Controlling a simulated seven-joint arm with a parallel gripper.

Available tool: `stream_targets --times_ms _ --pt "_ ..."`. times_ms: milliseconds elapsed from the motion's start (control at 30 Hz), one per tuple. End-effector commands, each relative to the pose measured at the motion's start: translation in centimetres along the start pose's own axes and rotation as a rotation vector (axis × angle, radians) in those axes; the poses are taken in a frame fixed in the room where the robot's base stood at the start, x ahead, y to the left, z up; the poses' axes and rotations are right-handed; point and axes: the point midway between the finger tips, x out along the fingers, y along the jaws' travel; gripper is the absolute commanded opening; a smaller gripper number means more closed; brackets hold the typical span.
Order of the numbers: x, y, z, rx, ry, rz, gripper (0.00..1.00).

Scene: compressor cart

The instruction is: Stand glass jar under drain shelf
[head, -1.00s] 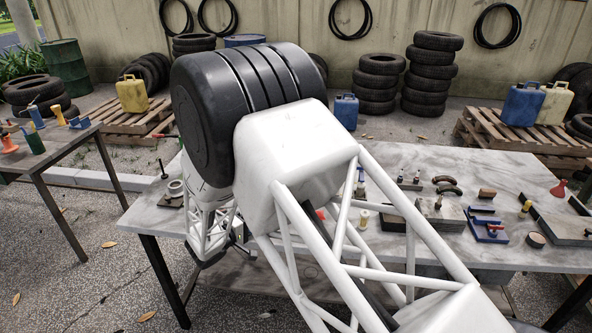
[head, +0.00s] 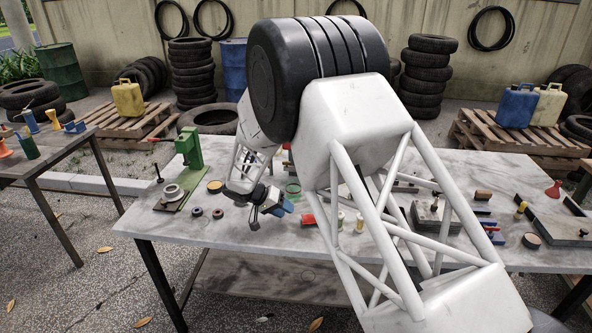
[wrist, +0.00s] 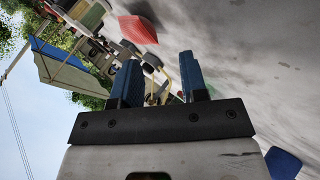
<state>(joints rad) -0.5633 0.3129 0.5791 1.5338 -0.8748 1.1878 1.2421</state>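My gripper (head: 277,207) hangs over the front middle of the grey marble-topped table (head: 205,233). In the wrist view my gripper (wrist: 160,78) has its two blue-padded fingers apart, with nothing clearly held between them. A small greenish ring-shaped thing (head: 293,188) stands on the table just behind my gripper; it may be the glass jar, but I cannot tell. I cannot make out a drain shelf or a compressor cart in either view. My arm hides part of the table's middle.
A green press-like stand (head: 190,150) is at the table's left, with small dark rings (head: 218,213) nearby. A red thing (head: 309,219) lies right of my gripper.

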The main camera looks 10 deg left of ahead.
Motion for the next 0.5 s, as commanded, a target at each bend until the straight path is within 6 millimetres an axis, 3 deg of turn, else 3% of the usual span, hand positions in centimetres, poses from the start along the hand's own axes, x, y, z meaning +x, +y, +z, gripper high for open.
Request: stream_targets --times_ms 500 --pt "0.4 2.2 -6.9 0.466 -0.392 -0.312 0.40"
